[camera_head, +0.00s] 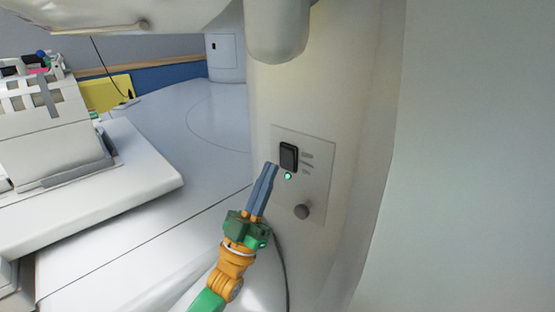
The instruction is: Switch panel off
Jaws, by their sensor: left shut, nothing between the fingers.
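The switch panel (318,190) is a light grey plate on the white magnet column. It carries a black rocker switch (289,157), a lit green lamp (288,176) just below it, and a grey round knob (302,212) lower down. My left gripper (270,168) has blue fingers that are shut and empty. Its tips are just to the left of the switch's lower part, close to the lamp; I cannot tell whether they touch the panel. My right gripper is not in view.
The white magnet column (270,100) fills the middle, with a rounded white part (277,35) overhanging above the panel. A white patient table (110,190) with a head coil lies at left. A dark cable hangs below the panel. A plain pale surface fills the right side.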

